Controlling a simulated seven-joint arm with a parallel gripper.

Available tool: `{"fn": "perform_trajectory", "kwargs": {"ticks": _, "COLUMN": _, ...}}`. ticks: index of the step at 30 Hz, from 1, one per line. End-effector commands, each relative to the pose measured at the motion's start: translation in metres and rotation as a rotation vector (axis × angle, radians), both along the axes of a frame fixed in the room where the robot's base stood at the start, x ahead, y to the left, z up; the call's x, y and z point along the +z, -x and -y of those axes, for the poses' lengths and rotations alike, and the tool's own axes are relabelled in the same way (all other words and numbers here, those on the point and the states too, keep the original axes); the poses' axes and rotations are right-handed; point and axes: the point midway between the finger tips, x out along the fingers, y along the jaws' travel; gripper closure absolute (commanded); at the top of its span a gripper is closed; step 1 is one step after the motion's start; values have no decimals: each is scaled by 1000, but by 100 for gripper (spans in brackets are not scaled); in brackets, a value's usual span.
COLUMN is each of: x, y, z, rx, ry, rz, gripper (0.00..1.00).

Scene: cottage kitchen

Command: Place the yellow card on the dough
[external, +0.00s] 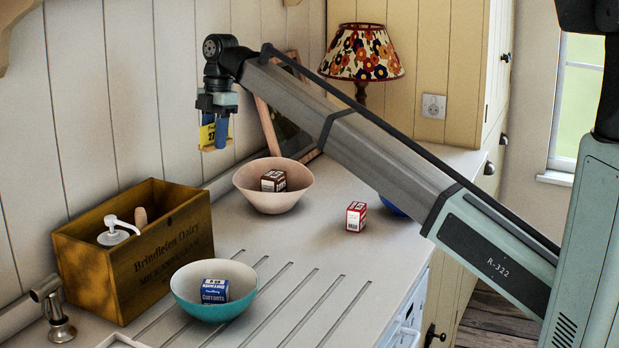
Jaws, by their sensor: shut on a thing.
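My gripper (221,133) is high at the left of the external view, pointing down, in front of the plank wall. Its blue fingers are shut on the yellow card (207,136), which has dark print and hangs well above the counter. The fingers hide part of the card. I cannot make out any dough in this view. My arm hides part of the counter at the right.
A pink bowl (249,187) holds a brown box (273,181). A teal bowl (190,306) holds a blue currants box (214,291). A red-white box (356,217) stands near a partly hidden blue bowl (391,207). A wooden crate (160,262) holds a pump dispenser (116,234).

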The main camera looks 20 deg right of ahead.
Motion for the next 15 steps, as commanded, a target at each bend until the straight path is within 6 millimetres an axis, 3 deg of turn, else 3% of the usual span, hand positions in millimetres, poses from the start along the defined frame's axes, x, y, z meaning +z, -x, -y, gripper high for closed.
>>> {"fn": "perform_trajectory", "kwargs": {"ticks": 8, "x": -1, "y": -34, "z": 70, "rx": -151, "ry": 1, "rz": 2, "gripper": 94}}
{"fn": "perform_trajectory", "kwargs": {"ticks": 15, "x": -1, "y": -71, "z": 163, "rx": -350, "ry": 4, "rz": 1, "gripper": 94}}
